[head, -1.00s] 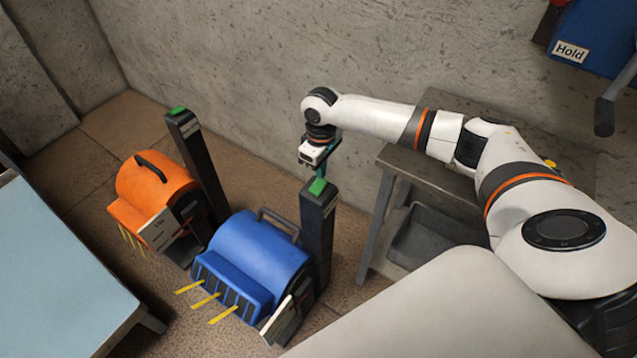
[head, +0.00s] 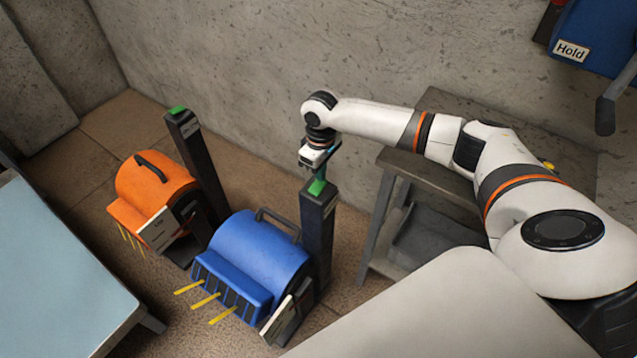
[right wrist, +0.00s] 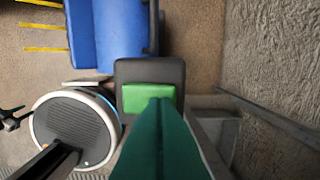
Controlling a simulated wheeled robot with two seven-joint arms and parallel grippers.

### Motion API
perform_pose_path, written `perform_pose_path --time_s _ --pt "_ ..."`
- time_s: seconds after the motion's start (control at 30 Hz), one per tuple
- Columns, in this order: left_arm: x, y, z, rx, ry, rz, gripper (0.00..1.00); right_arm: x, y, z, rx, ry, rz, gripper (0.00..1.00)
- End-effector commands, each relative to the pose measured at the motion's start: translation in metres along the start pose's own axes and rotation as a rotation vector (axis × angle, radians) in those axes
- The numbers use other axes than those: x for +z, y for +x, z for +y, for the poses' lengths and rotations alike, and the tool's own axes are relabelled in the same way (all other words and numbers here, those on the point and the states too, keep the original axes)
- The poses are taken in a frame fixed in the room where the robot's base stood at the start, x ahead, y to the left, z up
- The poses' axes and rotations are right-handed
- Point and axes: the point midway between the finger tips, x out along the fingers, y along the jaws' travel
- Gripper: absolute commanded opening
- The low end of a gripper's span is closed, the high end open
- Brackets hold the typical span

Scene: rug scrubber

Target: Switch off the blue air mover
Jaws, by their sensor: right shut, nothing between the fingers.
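The blue air mover (head: 255,262) stands on the floor, with yellow strips sticking out from its front; it shows in part at the top left of the right wrist view (right wrist: 120,35). A dark post (head: 318,235) stands beside it, with a green switch (head: 316,187) on top. My right gripper (head: 319,176) is shut and empty, pointing down at that switch. In the right wrist view the green fingertips overlap the edge of the switch (right wrist: 138,99); they look touching or very close, but contact is not certain. My left gripper is out of view.
An orange air mover (head: 155,190) with its own green-topped post (head: 195,155) stands to the left. A grey bench (head: 385,160) is at the right, by the concrete wall (head: 230,70). A pale blue table (head: 60,270) fills the lower left.

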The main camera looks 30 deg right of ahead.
Motion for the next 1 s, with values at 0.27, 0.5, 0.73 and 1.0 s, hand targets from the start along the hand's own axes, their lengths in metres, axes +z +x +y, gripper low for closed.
perform_pose_path --time_s 0.27,0.5,0.73,1.0 --pt "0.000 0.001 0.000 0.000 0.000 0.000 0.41 0.000 0.004 0.000 0.000 0.000 0.000 0.00" --pt "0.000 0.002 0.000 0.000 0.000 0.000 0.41 0.000 0.008 0.000 -0.001 0.000 0.000 0.00" --pt "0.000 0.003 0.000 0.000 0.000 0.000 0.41 0.000 0.011 0.000 -0.001 0.000 0.000 0.00" --pt "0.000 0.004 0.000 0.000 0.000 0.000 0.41 0.000 0.016 0.000 0.000 0.000 0.001 0.00"
